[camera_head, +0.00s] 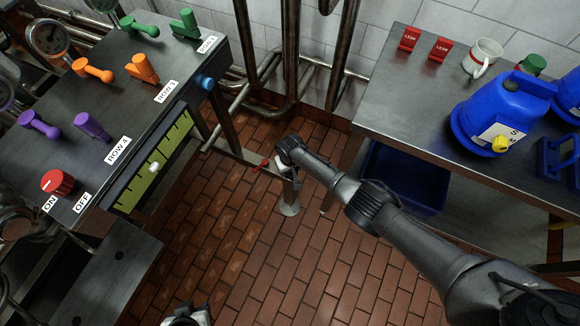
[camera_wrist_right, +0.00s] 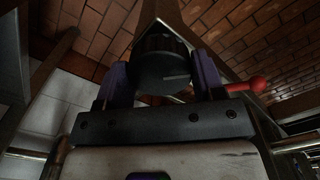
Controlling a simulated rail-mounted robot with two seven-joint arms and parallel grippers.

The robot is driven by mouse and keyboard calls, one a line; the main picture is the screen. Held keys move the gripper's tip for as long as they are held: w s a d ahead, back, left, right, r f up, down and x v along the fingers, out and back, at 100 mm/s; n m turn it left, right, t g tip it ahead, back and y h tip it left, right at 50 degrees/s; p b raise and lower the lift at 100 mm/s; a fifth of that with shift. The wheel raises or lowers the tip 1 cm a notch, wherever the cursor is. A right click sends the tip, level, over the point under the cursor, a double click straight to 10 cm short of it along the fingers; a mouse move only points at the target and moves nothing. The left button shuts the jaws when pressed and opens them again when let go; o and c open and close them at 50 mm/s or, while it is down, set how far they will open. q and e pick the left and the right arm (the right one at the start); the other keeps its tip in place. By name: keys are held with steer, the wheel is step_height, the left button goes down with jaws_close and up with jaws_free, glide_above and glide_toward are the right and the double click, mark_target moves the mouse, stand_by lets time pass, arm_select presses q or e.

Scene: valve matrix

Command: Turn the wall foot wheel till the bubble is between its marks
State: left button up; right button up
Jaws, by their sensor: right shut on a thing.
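The bubble level is a long yellow-green strip (camera_head: 178,138) with dark cross marks along the bench's front edge. Its pale bubble (camera_head: 153,167) lies near the middle of the strip. The marks are too small to tell which pair it lies between. In the right wrist view, the dark ribbed foot wheel (camera_wrist_right: 160,68) sits between the purple fingers of my right gripper (camera_wrist_right: 162,82), which is shut on it. In the head view my right arm's end (camera_head: 288,158) hides the wheel. My left gripper (camera_head: 187,316) is cut off at the bottom edge, its fingers unclear.
A red-ended lever (camera_head: 261,164) lies just beside my right gripper; it also shows in the right wrist view (camera_wrist_right: 250,85). The bench (camera_head: 133,55) carries colored valve handles and a red knob (camera_head: 57,182). A table (camera_head: 400,88) with blue containers stands right. Tiled floor is open between.

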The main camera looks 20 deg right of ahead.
steer(key=n, duration=0.2)
steer(key=shift+n, duration=1.8)
steer(key=o, duration=0.9)
steer(key=shift+r+p, duration=0.1)
steer(key=shift+p, duration=0.2)
